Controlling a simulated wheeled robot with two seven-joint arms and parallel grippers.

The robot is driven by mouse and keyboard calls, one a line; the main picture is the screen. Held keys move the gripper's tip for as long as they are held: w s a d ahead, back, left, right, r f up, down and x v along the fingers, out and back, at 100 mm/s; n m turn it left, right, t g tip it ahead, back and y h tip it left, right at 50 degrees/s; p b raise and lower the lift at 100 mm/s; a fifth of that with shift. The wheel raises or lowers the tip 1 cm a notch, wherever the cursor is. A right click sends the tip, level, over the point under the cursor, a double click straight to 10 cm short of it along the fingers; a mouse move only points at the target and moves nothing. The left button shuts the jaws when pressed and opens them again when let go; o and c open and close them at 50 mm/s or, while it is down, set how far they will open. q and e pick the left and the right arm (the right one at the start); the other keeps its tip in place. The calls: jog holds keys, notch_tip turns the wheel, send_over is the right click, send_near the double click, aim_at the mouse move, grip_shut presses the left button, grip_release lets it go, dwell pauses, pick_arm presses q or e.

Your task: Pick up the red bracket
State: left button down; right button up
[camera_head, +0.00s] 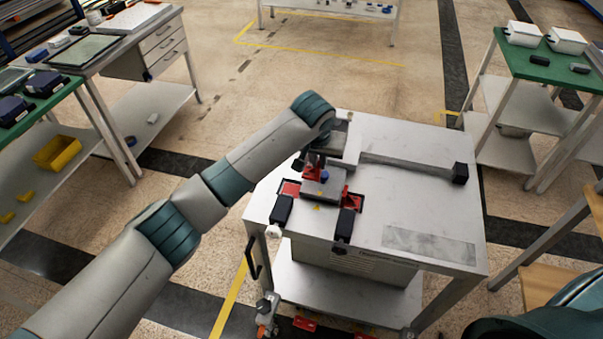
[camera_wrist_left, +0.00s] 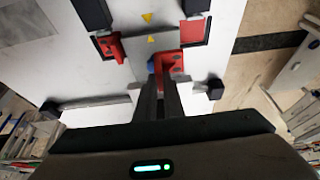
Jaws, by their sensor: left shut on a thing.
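A red bracket (camera_head: 311,173) is at the back left of the grey plate on the white work table. It also shows in the left wrist view (camera_wrist_left: 170,63), at the tips of my left gripper's fingers. My left gripper (camera_head: 316,160) reaches down from above and is shut on this bracket; its fingers (camera_wrist_left: 165,88) partly hide it. I cannot tell whether the bracket touches the plate. A second red bracket (camera_head: 349,198) stands on the right side of the plate, apart from the gripper; the wrist view shows it too (camera_wrist_left: 109,47). My right gripper is out of view.
The white table (camera_head: 410,205) has free room on its right. Black blocks (camera_head: 282,209) (camera_head: 345,224) stand at the plate's front, beside a red pad (camera_head: 290,189). A small blue part (camera_wrist_left: 151,67) lies against the held bracket. A grey bar (camera_head: 405,165) runs behind.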

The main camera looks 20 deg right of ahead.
pick_arm(q)
jog(key=s+d+r+b, duration=0.1)
jog(key=s+d+r, duration=0.1)
jog(key=d, duration=0.3)
jog(key=shift+d+r+b, duration=0.15)
jog(key=shift+r+b, duration=0.15)
jog(key=shift+r, duration=0.5)
jog(key=shift+s, duration=0.1)
